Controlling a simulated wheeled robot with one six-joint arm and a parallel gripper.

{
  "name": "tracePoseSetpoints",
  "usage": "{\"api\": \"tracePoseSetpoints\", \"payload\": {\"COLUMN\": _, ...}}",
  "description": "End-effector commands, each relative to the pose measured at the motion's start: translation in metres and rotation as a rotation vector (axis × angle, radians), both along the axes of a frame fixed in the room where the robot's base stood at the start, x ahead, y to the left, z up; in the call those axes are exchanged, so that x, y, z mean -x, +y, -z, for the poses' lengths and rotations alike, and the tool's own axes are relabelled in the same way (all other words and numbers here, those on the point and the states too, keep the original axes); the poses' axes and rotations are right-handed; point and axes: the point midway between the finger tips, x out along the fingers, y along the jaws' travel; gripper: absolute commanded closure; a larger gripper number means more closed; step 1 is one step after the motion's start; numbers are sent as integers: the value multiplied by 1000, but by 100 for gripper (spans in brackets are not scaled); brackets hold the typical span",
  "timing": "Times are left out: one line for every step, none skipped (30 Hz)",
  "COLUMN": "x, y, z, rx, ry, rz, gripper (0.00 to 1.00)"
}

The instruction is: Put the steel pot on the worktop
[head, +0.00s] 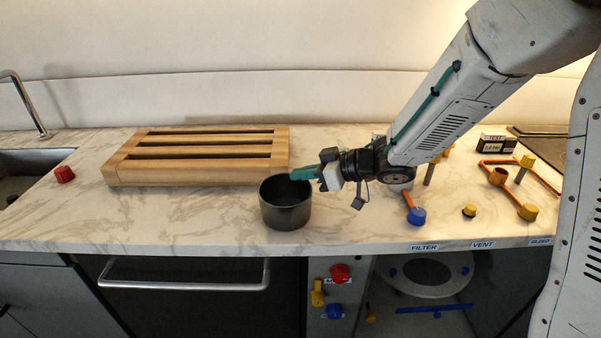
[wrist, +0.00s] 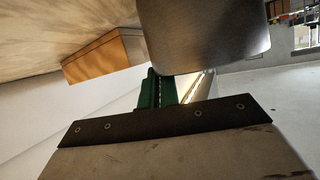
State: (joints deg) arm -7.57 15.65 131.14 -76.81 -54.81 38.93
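The steel pot (head: 285,212) is a dark, round, open-topped pot. In the head view it is upright at the front middle of the worktop (head: 200,222); whether its base touches the surface I cannot tell. My gripper (head: 303,173) reaches in from the right, with its green fingers at the right side of the pot's rim. In the wrist view the pot (wrist: 205,35) fills the top middle and covers the tips of the green fingers (wrist: 165,88). The fingers are close together and look shut on the rim; the grip itself is partly hidden.
A slatted wooden rack (head: 200,172) lies left of the pot. A red knob (head: 64,174) and a sink (head: 20,178) are at far left. Orange pipework (head: 525,208), a blue knob (head: 417,216) and a yellow knob (head: 469,210) stand at right. Clear worktop lies front left.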

Motion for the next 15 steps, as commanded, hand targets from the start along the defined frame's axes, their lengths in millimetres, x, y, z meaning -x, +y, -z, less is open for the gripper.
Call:
{"api": "tracePoseSetpoints", "payload": {"x": 0, "y": 0, "z": 0, "rx": -2, "ry": -1, "rz": 1, "gripper": 100}}
{"api": "tracePoseSetpoints", "payload": {"x": 0, "y": 0, "z": 0, "rx": -2, "ry": -1, "rz": 1, "gripper": 100}}
{"api": "tracePoseSetpoints", "payload": {"x": 0, "y": -1, "z": 0, "rx": -2, "ry": -1, "rz": 1, "gripper": 100}}
{"api": "tracePoseSetpoints", "payload": {"x": 0, "y": -1, "z": 0, "rx": -1, "ry": -1, "rz": 2, "gripper": 100}}
{"api": "tracePoseSetpoints", "payload": {"x": 0, "y": -1, "z": 0, "rx": -1, "ry": -1, "rz": 2, "gripper": 100}}
{"api": "tracePoseSetpoints", "payload": {"x": -1, "y": -1, "z": 0, "rx": -1, "ry": -1, "rz": 2, "gripper": 100}}
{"api": "tracePoseSetpoints", "payload": {"x": -1, "y": -1, "z": 0, "rx": -1, "ry": -1, "rz": 2, "gripper": 100}}
{"api": "tracePoseSetpoints", "payload": {"x": -1, "y": -1, "z": 1, "rx": -1, "ry": 0, "rz": 2, "gripper": 100}}
{"api": "tracePoseSetpoints", "payload": {"x": 0, "y": -2, "z": 1, "rx": -1, "ry": -1, "rz": 3, "gripper": 91}}
{"api": "tracePoseSetpoints", "payload": {"x": -1, "y": -2, "z": 1, "rx": -1, "ry": -1, "rz": 3, "gripper": 83}}
{"api": "tracePoseSetpoints", "payload": {"x": -1, "y": -2, "z": 1, "rx": -1, "ry": -1, "rz": 3, "gripper": 75}}
{"api": "tracePoseSetpoints", "payload": {"x": -1, "y": -2, "z": 1, "rx": -1, "ry": -1, "rz": 3, "gripper": 75}}
{"api": "tracePoseSetpoints", "payload": {"x": -1, "y": -2, "z": 1, "rx": -1, "ry": -1, "rz": 3, "gripper": 75}}
{"api": "tracePoseSetpoints", "payload": {"x": -1, "y": -3, "z": 1, "rx": -1, "ry": -1, "rz": 3, "gripper": 75}}
{"api": "tracePoseSetpoints", "payload": {"x": -1, "y": -3, "z": 1, "rx": 0, "ry": -1, "rz": 4, "gripper": 75}}
